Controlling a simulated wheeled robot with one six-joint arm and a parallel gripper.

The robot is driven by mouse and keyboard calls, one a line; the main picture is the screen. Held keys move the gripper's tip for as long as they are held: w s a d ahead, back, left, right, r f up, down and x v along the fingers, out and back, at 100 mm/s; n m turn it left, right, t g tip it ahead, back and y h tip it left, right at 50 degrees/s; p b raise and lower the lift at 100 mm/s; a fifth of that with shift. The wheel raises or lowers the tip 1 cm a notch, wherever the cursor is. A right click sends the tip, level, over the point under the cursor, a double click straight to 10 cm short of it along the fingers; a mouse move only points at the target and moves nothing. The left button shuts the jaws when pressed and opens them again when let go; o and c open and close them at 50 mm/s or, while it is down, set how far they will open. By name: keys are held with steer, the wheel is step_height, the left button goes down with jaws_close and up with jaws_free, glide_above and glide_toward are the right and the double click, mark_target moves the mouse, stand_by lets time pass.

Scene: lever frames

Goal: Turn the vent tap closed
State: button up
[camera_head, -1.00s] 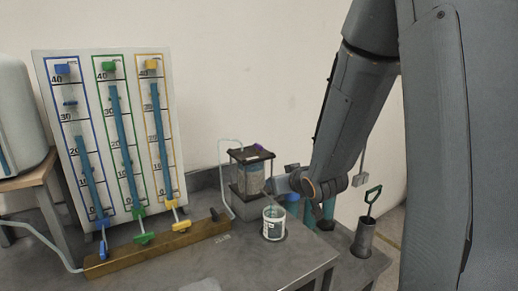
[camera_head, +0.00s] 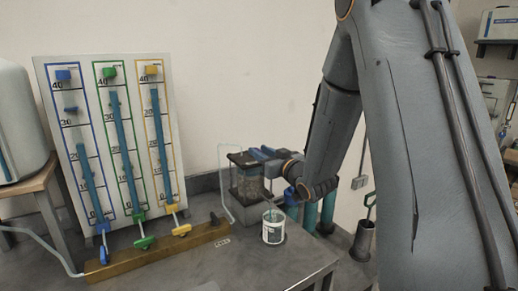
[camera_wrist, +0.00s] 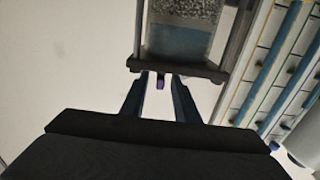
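A small purple piece, which looks like the vent tap (camera_wrist: 160,82), sits at the dark top plate of the clear sample cell (camera_head: 247,183). No label on it can be read, and in the head view my gripper hides it. My gripper (camera_wrist: 158,78) is open, its two fingers apart on either side of the purple piece. I cannot tell whether they touch it. In the head view my gripper (camera_head: 258,153) is at the top of the cell, reaching in from the right.
A tube board (camera_head: 85,66) with blue, green and yellow columns stands left on a wooden base (camera_head: 125,267) with several coloured taps and a dark knob (camera_head: 213,218). A white cup (camera_head: 273,232) stands before the cell.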

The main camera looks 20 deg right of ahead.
steer(key=shift+x, duration=0.85)
jaws_close()
